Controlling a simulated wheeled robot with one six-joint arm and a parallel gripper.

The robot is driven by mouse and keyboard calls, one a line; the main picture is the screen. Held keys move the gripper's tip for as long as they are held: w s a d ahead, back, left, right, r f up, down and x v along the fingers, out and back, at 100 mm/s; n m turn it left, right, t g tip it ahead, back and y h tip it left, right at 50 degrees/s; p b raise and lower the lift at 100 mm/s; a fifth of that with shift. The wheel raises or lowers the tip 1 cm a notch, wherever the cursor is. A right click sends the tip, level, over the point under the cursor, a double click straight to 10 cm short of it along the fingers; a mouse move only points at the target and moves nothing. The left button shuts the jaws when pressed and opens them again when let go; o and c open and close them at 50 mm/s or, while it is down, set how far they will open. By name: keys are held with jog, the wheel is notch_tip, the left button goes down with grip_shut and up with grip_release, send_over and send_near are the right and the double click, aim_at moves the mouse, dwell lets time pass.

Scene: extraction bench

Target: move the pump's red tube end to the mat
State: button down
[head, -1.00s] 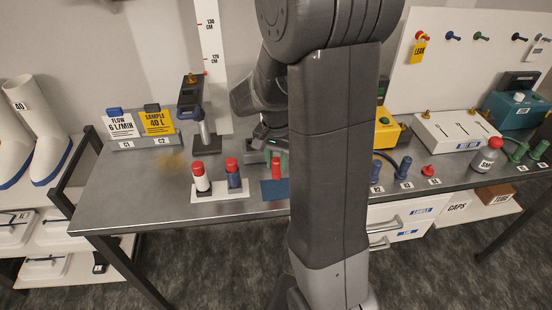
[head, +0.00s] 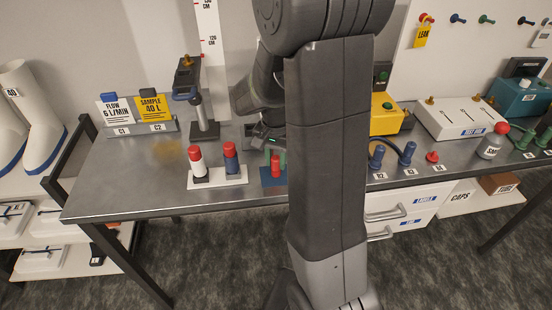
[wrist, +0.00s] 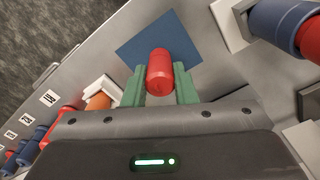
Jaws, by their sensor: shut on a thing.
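The red tube end (wrist: 160,72) is a short red cylinder gripped between the green fingers of my gripper (wrist: 159,82) in the wrist view. My gripper (head: 274,156) is partly hidden behind my arm there. The mat (wrist: 185,40) is a flat blue square on the grey bench, under and just beyond the tube end. In the head view a strip of the mat (head: 266,180) shows. I cannot tell whether the tube end touches it. The yellow box (head: 385,116), perhaps the pump, stands right of my arm.
A white holder (head: 222,181) with two red-topped cylinders, one white and one blue, stands left of the mat. Blue connectors (head: 376,158) and a red one (head: 432,157) line the front edge at right. A sign stand (head: 150,130) and a post instrument (head: 203,125) stand at back left.

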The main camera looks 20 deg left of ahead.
jog(key=shift+f, duration=0.3)
jog(key=c, duration=1.1)
grip_release()
notch_tip(320, 180, up, 14)
jog(key=shift+f, duration=0.15)
notch_tip(320, 180, down, 13)
jog(key=shift+f, duration=0.2)
jog(key=shift+r, duration=0.2)
